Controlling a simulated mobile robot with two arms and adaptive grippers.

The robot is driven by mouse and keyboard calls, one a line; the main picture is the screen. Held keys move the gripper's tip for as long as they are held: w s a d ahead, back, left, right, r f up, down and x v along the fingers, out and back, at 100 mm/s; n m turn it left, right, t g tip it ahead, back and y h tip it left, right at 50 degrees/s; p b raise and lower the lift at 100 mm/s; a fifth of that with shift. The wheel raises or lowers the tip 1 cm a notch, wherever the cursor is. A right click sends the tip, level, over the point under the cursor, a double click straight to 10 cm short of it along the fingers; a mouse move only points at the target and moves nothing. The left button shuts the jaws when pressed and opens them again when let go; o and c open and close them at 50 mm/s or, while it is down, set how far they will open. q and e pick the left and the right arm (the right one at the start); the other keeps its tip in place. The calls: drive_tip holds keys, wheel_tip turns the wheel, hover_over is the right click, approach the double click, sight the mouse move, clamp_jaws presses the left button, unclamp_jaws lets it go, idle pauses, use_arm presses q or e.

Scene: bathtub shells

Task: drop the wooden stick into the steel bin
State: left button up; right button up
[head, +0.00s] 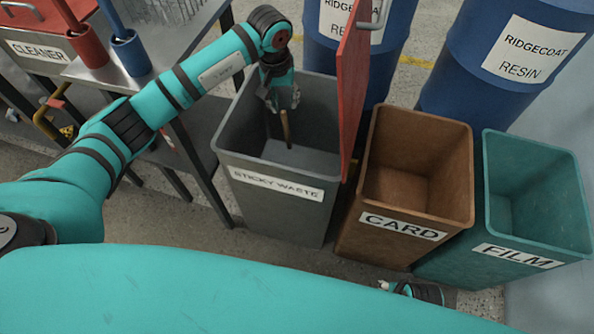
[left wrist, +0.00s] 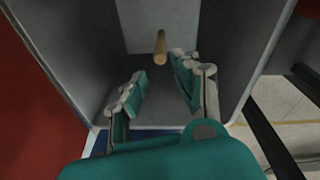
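The steel bin (head: 270,215) is grey, labelled "STICKY WASTE", and its red lid (head: 352,80) stands open. My left gripper (head: 284,104) is over the bin's mouth, pointing down into it. In the left wrist view the left gripper (left wrist: 158,84) is open, with a clear gap between its fingers. The wooden stick (head: 286,130) is brown and roughly upright, below the fingertips and inside the bin's outline. In the left wrist view the stick (left wrist: 160,47) lies beyond the fingers, apart from both. My right gripper (head: 415,291) shows only in part at the lower right.
A brown "CARD" bin (head: 388,240) and a teal "FILM" bin (head: 500,265) stand right of the steel bin. Blue resin drums (head: 490,70) stand behind. A metal table (head: 175,45) with brushes in red and blue holders is at the left.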

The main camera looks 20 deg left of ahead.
use_arm(q)
drive_tip(key=shift+o, duration=0.7)
wheel_tip(320, 180, up, 12)
drive_tip(key=s, duration=0.1)
drive_tip(key=shift+s+a, duration=0.25)
drive_tip(key=shift+s, duration=0.1)
